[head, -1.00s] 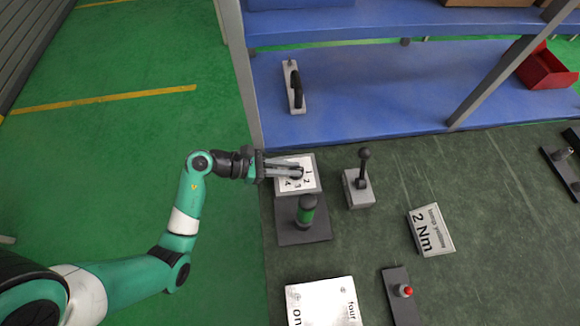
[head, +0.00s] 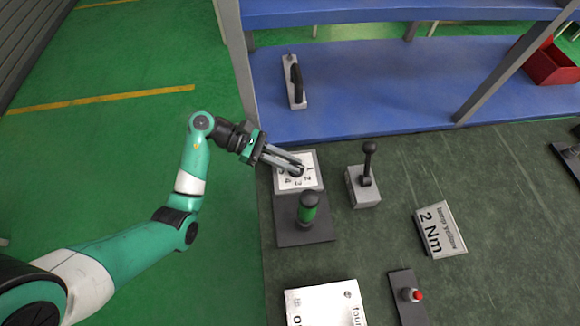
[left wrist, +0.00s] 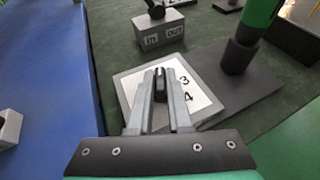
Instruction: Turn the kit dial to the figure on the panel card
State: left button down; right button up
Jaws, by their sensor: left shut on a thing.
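The kit dial is a dark knob (left wrist: 160,84) on a white plate with printed figures (head: 309,182), set on a grey block; 3 and 4 read clearly in the left wrist view (left wrist: 199,99). My left gripper (head: 297,169) comes in from the left and is shut on the dial's knob, its fingers (left wrist: 160,98) on either side of it. The fingers hide part of the plate, so I cannot tell which figure the dial points to. A tilted card (head: 440,230) reads "2 Nm", with smaller print. My right gripper is not in view.
A green-and-black handle (head: 308,208) stands on a dark plate just in front of the dial. A lever on a grey box (head: 363,188) stands to the right. A white board (head: 325,303) and a red button (head: 413,295) are nearer. A blue shelf (head: 350,95) lies behind.

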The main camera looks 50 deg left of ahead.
pick_arm(q)
jog(key=shift+w+a+f+m+g+h+b, duration=0.15)
jog(key=shift+f+m+g+h+b, duration=0.15)
jog(key=shift+m+g+h+b, duration=0.65)
jog(key=shift+r+m+g, duration=0.2)
jog(key=shift+m+g, duration=0.05)
jog(key=shift+m, duration=0.1)
jog(key=shift+w+r+m+g+p, duration=0.1)
jog(key=shift+r+m+g+p, duration=0.2)
jog(key=shift+m+g, duration=0.25)
jog(key=shift+m+g+p, duration=0.25)
jog(key=shift+g+p, duration=0.2)
jog(key=shift+p, duration=0.1)
jog(key=shift+f, duration=0.2)
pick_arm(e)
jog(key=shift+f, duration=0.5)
pick_arm(q)
jog(key=c, duration=0.8)
grip_release()
jog(key=shift+c, duration=0.2)
jog(key=shift+p, duration=0.3)
